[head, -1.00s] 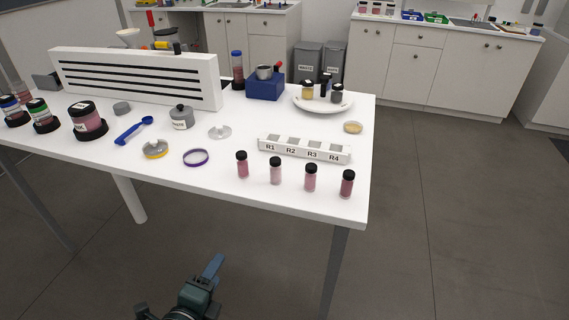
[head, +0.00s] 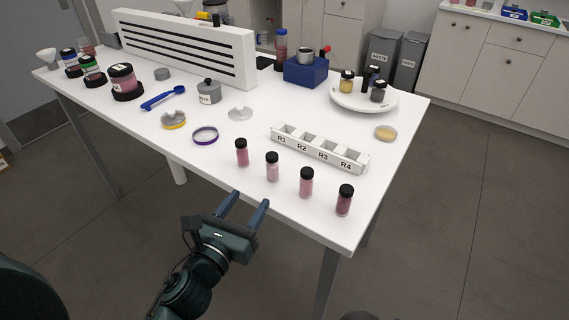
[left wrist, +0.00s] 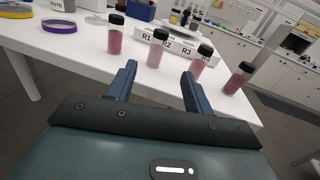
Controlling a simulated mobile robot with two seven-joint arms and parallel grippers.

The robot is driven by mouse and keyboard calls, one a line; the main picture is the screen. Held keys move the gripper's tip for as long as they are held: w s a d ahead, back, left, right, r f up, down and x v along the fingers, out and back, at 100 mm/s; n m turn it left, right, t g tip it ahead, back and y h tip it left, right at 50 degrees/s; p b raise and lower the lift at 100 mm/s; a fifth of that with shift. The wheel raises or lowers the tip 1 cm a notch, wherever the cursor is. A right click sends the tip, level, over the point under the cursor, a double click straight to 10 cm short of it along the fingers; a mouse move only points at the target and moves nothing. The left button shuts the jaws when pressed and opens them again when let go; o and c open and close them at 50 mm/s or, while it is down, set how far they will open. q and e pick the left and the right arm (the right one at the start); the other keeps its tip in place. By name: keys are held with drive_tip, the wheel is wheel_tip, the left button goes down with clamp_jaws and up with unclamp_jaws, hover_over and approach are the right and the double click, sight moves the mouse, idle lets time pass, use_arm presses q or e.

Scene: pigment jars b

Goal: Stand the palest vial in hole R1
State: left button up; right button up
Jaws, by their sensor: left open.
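Several pink vials with black caps stand upright in a row near the table's front edge. The palest vial (head: 272,168) is second from the left; in the left wrist view (left wrist: 157,50) it stands ahead, between the lines of my fingers. Beside it are a pink vial (head: 242,153) to the left, another pink vial (head: 306,183) to the right, and the darkest vial (head: 344,201) at the right end. The white rack (head: 320,148) behind them has holes R1 to R4; R1 (head: 288,130) at its left end looks empty. My left gripper (head: 252,199) is open and empty, short of the table edge.
A purple ring (head: 205,135) and a yellow-rimmed disc (head: 173,120) lie left of the vials. A clear disc (head: 240,114) lies left of the rack. A white plate (head: 362,101) with jars and a small dish (head: 385,133) are behind it. Table between vials and rack is clear.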

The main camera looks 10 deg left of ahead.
sight(269, 166)
use_arm(q)
drive_tip(key=w, duration=0.2)
drive_tip(key=w+p, duration=0.1)
drive_tip(key=w, duration=0.2)
drive_tip(key=w+d, duration=0.1)
drive_tip(key=w, duration=0.1)
drive_tip(key=shift+w+d+r, duration=0.1)
drive_tip(key=shift+w+r, duration=0.1)
drive_tip(key=shift+w, duration=0.3)
drive_tip(key=w, duration=0.2)
drive_tip(key=w+p, duration=0.1)
drive_tip(key=w, duration=0.2)
drive_tip(key=shift+d+r+p, duration=0.1)
drive_tip(key=shift+d+p, duration=0.1)
drive_tip(key=shift+p, duration=0.1)
drive_tip(key=shift+w, duration=0.2)
use_arm(e)
drive_tip(key=shift+s+d+r, duration=0.1)
drive_tip(key=shift+d, duration=0.5)
